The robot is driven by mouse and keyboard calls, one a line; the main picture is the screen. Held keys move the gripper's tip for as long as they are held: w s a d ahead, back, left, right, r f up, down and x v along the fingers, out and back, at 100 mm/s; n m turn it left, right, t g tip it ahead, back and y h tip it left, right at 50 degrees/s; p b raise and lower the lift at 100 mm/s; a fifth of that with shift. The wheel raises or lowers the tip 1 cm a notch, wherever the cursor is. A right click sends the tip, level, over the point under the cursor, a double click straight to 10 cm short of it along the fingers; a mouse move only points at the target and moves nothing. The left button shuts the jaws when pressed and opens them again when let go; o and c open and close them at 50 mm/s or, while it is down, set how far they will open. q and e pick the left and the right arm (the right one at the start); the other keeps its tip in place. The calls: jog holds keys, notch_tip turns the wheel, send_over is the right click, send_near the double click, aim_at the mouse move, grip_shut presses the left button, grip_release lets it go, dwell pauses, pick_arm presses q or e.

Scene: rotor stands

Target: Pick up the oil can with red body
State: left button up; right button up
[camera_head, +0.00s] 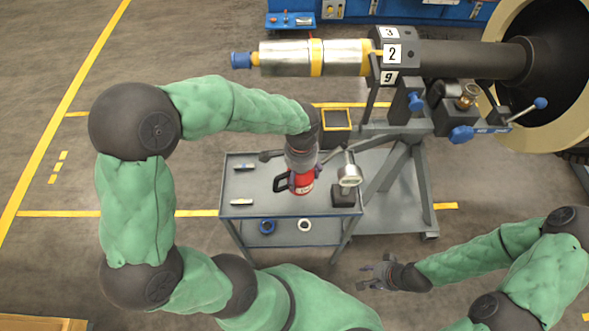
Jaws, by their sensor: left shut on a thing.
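The oil can with red body (303,186) is on or just above the grey cart's top; I cannot tell which. It has a dark handle on its left side. My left gripper (301,168) is over the can from above and shut on it, hiding its top. My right gripper (373,277) is apart from the can, over the floor to the right of the cart. Its fingers look spread and nothing shows between them.
The grey cart (237,187) also holds a gauge on a dark block (346,180) close to the can's right, and small tools at left. Rings (305,225) lie on its lower shelf. A rotor stand (402,150) rises behind right. Floor left is clear.

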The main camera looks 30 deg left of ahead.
pick_arm(q)
jog(key=s+d+r+p, duration=0.2)
jog(key=s+d+r, duration=0.2)
jog(key=d, duration=0.5)
jog(key=shift+s+r+p, duration=0.4)
jog(key=shift+r, duration=0.45)
jog(key=o, duration=0.8)
jog(key=c, duration=1.1)
jog(key=shift+r+p, duration=1.75)
jog(key=shift+r, duration=0.25)
jog(key=shift+w, duration=0.1)
